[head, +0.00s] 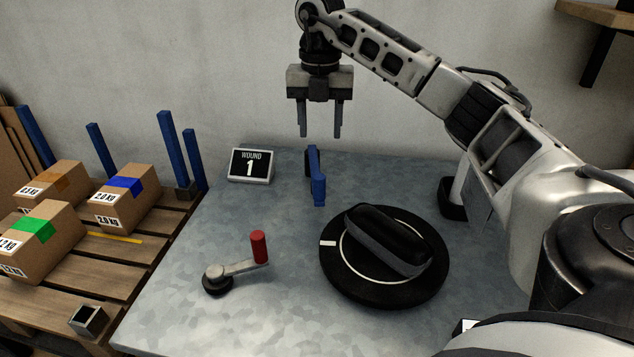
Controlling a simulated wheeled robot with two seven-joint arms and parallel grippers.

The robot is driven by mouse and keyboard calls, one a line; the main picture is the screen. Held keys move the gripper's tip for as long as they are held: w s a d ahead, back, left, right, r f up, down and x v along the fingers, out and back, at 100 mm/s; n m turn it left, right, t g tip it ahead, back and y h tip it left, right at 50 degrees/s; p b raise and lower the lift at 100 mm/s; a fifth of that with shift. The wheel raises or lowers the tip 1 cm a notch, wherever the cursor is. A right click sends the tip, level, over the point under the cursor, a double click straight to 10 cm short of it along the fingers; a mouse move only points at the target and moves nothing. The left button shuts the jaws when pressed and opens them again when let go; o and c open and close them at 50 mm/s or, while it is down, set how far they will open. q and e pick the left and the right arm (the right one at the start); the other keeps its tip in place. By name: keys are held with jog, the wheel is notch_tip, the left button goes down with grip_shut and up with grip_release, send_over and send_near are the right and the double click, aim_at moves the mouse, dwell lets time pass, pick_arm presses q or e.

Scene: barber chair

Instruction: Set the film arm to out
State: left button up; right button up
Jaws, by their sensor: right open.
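A blue lever-like piece (318,187) stands at the back middle of the grey table, with a dark part behind it; it looks like the film arm, but I cannot read its setting. My right gripper (320,132) points down above and behind the blue piece, apart from it. Its two fingers are spread and nothing is between them. A black turntable (338,281) with a white mark on its left side carries a long black rounded object (388,241). My left gripper is not in view.
A crank (235,269) with a red handle (259,247) stands at the front left of the table (170,305). A small display (250,165) reads "WOUND 1". Cartons (125,210) sit on a pallet at left. A wooden shelf (600,12) is at upper right.

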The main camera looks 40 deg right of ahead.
aim_at(319, 176)
notch_tip(319, 176, down, 14)
jog(key=shift+a, duration=0.1)
dwell(0.4)
grip_shut()
